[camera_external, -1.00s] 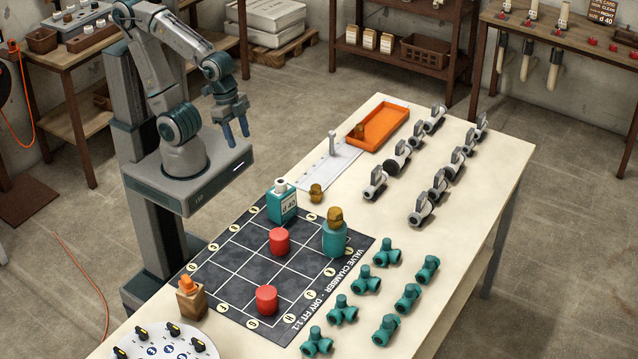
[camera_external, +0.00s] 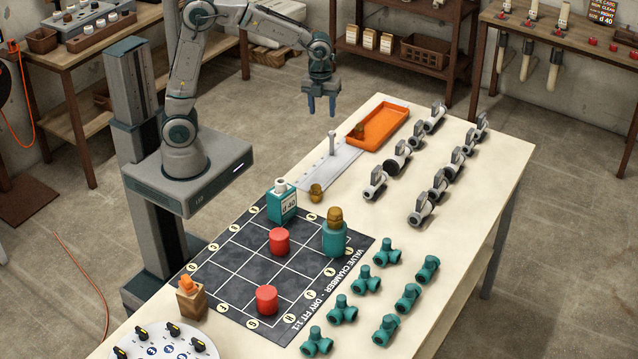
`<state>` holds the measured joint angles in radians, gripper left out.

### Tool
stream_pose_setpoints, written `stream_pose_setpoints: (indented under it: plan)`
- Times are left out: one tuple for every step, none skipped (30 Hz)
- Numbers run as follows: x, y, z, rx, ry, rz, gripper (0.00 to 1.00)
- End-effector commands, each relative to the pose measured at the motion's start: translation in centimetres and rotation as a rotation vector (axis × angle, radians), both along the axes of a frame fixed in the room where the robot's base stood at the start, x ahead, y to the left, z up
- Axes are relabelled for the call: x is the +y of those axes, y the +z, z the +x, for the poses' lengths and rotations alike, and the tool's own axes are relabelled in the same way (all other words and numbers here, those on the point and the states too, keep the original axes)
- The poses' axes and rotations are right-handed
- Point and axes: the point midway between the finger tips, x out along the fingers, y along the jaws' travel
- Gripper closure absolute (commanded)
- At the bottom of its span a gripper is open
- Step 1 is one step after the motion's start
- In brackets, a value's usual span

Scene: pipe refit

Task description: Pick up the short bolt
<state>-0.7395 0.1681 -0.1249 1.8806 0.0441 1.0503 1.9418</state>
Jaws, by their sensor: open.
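I cannot tell for sure which piece is the short bolt. A small brass piece (camera_external: 316,193) stands at the near end of the pale plate (camera_external: 318,176). Another brass piece (camera_external: 358,131) is in the near end of the orange tray (camera_external: 384,124). A third brass piece (camera_external: 335,216) sits on top of a teal fitting (camera_external: 334,240) on the dark grid mat. A thin grey pin (camera_external: 332,144) stands upright on the pale plate. My gripper (camera_external: 322,112) is open and empty, fingers down, in the air above the pin and left of the orange tray.
Grey valves (camera_external: 397,156) stand in rows at the table's right, with teal fittings (camera_external: 366,280) nearer. The table strip right of the plate is clear.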

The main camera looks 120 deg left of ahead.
Motion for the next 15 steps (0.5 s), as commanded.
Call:
stream_pose_setpoints:
  plan:
    - [1.9, -0.6, -0.1, 0.010, -0.048, -0.008, 0.53]
    - [2.8, -0.9, -0.2, 0.015, -0.086, -0.012, 0.53]
    - [4.0, -1.2, -0.3, 0.019, -0.130, -0.016, 0.53]
    - [4.7, -1.4, -0.4, 0.022, -0.160, -0.020, 0.53]
    - [5.4, -1.6, -0.5, 0.025, -0.189, -0.023, 0.53]
    - [6.1, -1.8, -0.7, 0.028, -0.220, -0.027, 0.53]
    - [6.6, -2.0, -0.8, 0.029, -0.241, -0.030, 0.53]
    - [7.0, -2.1, -0.8, 0.029, -0.258, -0.032, 0.53]
    - [7.4, -2.2, -0.9, 0.031, -0.277, -0.034, 0.53]
    - [7.6, -2.3, -1.0, 0.031, -0.287, -0.035, 0.53]
    - [7.8, -2.5, -1.0, 0.033, -0.296, -0.036, 0.53]
    - [7.9, -2.7, -1.0, 0.032, -0.302, -0.038, 0.53]
    - [7.9, -3.0, -1.1, 0.033, -0.306, -0.038, 0.53]
    - [8.0, -3.4, -1.1, 0.034, -0.307, -0.038, 0.53]
    - [7.9, -4.1, -1.1, 0.034, -0.308, -0.039, 0.53]
